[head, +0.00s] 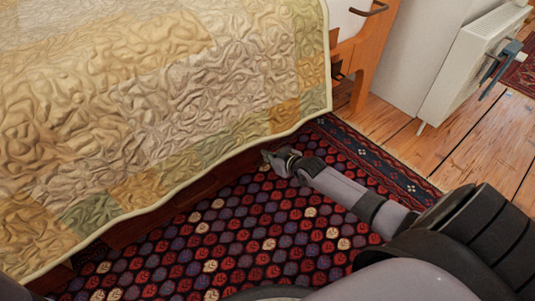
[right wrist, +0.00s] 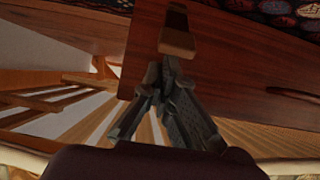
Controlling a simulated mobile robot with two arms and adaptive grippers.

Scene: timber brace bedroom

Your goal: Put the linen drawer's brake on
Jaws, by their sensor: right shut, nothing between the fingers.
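The linen drawer (head: 190,190) is a dark reddish-brown wooden front low under the bed, mostly hidden by the hanging quilt. In the right wrist view its wood panel (right wrist: 225,65) fills the middle. A small lighter wooden block (right wrist: 177,40), dark at its far end, lies on the panel; it may be the brake. My right gripper (head: 272,155) reaches in at the quilt's lower edge. In the right wrist view its fingers (right wrist: 171,68) are shut and empty, with the tips right at the block's near end. I cannot tell whether they touch it. My left gripper is not in view.
A patchwork quilt (head: 150,90) hangs over the bed side just above my right gripper. A patterned red and navy rug (head: 240,240) covers the floor before the drawer. A white radiator (head: 465,65) stands at upper right, with bare floorboards (head: 440,145) in front.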

